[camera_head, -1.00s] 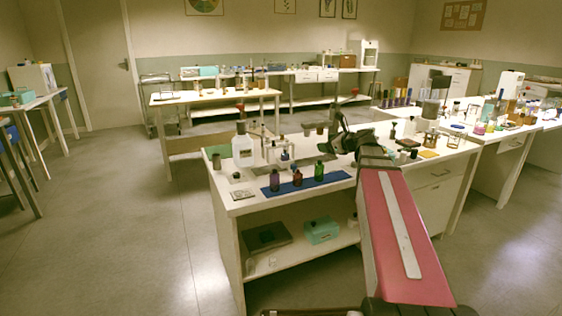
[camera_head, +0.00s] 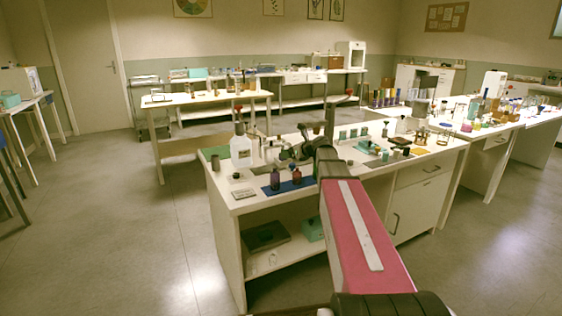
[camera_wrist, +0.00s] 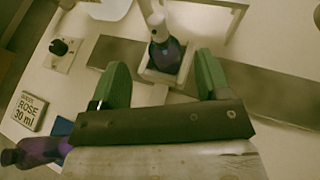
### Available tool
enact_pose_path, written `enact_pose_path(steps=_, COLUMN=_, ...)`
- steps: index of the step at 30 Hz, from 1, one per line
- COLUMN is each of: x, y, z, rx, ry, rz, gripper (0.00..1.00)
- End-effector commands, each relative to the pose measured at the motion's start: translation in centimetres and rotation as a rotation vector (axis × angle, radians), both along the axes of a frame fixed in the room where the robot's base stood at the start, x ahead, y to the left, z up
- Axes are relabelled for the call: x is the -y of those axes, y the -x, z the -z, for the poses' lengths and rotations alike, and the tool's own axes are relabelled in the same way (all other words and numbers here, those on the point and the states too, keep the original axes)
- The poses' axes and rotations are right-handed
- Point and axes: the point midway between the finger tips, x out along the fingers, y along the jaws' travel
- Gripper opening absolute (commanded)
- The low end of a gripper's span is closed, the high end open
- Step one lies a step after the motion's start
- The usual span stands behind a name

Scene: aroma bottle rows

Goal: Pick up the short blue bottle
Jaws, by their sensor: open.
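In the wrist view, a small dark blue bottle (camera_wrist: 167,54) with a pale, narrow top stands in a white square holder (camera_wrist: 152,75). My gripper (camera_wrist: 160,82) is open, with its two green fingers apart and nothing between the tips. The bottle lies just beyond the tips, roughly centred between them. Which bottle counts as the short one is unclear.
A large white bottle (camera_head: 241,150) with a red top stands at the table's left. My arm hides part of the mat.

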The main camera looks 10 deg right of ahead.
Motion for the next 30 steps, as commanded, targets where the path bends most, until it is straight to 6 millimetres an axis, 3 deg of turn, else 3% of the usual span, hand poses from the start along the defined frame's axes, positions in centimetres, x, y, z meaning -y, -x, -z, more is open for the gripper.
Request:
enact_pose_path(steps=12, x=-2.5, y=-3.6, z=1.9, rx=0.000, ry=0.000, rz=-0.001, gripper=0.70)
enact_pose_path(steps=20, x=-2.8, y=-3.7, z=2.0, rx=0.001, ry=0.001, rz=0.001, gripper=0.70)
enact_pose_path(steps=25, x=-2.8, y=-3.7, z=2.0, rx=0.001, ry=0.001, rz=0.001, gripper=0.18)
enact_pose_path(steps=26, x=-2.8, y=-3.7, z=2.0, rx=0.001, ry=0.001, rz=0.001, gripper=0.14)
enact_pose_path(steps=30, x=-2.8, y=-3.8, z=2.0, rx=0.002, ry=0.000, rz=0.001, gripper=0.14)
